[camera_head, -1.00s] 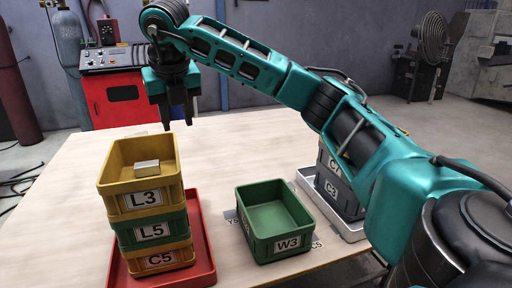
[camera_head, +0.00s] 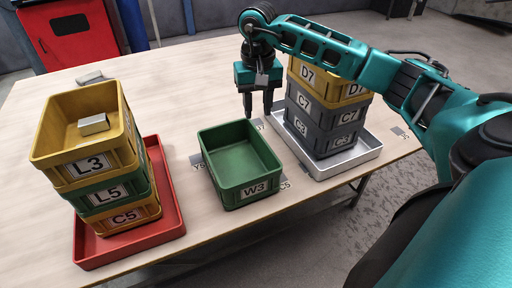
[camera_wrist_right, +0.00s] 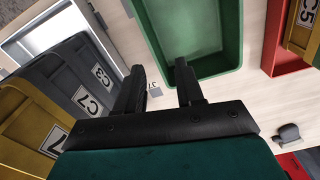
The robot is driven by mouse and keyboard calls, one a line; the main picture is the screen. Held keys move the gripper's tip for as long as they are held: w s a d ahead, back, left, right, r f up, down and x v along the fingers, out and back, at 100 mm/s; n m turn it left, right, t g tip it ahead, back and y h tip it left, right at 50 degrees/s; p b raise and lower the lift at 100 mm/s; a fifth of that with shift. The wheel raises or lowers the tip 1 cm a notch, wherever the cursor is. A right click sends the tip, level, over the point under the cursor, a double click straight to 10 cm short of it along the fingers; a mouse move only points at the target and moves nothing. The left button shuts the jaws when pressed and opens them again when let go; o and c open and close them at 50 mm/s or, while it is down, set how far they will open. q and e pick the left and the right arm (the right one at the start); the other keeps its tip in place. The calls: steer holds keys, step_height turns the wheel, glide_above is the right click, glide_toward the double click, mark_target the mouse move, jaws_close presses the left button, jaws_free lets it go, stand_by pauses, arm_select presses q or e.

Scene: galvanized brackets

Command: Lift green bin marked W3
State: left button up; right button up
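The green bin marked W3 (camera_head: 240,165) stands empty and upright on the table, between the two stacks. It also shows in the right wrist view (camera_wrist_right: 205,70), just beyond the fingertips. My right gripper (camera_head: 258,112) points down near the bin's far right corner, its two fingers apart with nothing between them. In the right wrist view the open fingers (camera_wrist_right: 157,85) are close to the bin's rim; I cannot tell whether they touch it. My left gripper is not in view.
At left, a red tray (camera_head: 168,222) holds a stack marked L3, L5 and C5, with a small block (camera_head: 93,124) in the top bin. At right, a silver tray (camera_head: 357,159) holds bins marked D7, C7 and C3 (camera_head: 325,138). The table (camera_head: 170,90) behind is mostly clear.

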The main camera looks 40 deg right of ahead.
mark_target(264, 140)
steer(key=shift+s+d+f+n+b, duration=0.15)
steer(key=shift+d+f+n, duration=0.2)
steer(key=shift+f, duration=1.95)
steer(key=shift+d+f+n+b, duration=0.2)
steer(key=shift+d+f+n, duration=0.15)
steer(key=shift+f, duration=1.9)
steer(key=shift+s+d+f+n+b, duration=0.15)
steer(key=shift+d+f+n, duration=0.2)
steer(key=shift+f, duration=1.95)
steer(key=shift+w+a, duration=0.1)
jaws_close()
